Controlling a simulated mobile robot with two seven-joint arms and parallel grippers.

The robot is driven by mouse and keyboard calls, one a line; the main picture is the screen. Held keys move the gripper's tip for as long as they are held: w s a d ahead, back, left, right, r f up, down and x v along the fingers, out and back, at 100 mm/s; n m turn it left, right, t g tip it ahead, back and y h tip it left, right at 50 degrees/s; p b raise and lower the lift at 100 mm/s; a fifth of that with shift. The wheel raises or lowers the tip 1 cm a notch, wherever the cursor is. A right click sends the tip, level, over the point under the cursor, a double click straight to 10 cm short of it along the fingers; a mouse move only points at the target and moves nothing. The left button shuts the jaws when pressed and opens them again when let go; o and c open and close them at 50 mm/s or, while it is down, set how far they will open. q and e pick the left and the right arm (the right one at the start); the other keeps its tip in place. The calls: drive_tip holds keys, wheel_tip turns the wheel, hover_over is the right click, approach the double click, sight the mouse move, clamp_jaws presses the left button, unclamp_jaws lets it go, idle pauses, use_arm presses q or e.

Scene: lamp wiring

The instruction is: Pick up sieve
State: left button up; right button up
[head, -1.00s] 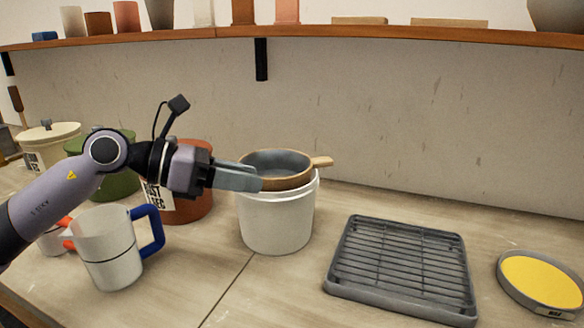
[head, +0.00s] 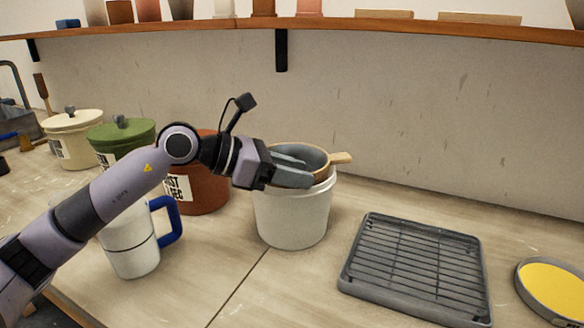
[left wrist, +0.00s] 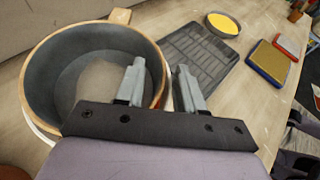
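The sieve (head: 318,158) is a round wooden-rimmed bowl with a grey inside and a short wooden handle pointing right. It rests tilted on the mouth of a white bucket (head: 292,218). My left gripper (head: 308,172) is at the sieve's near side, its two fingers apart. In the left wrist view the sieve (left wrist: 45,85) fills the left part. There the left gripper (left wrist: 160,72) has one finger inside the bowl and one outside, with the rim between them and gaps showing. My right gripper is not in view.
A grey rack tray (head: 418,262) and a yellow-topped round dish (head: 552,288) lie to the right. A white jug with a blue handle (head: 130,245) stands below my left arm. Brown (head: 208,195), green (head: 120,135) and cream (head: 75,140) pots stand behind. A shelf runs above.

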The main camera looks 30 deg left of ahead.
use_arm(q)
clamp_jaws()
idle(0.4)
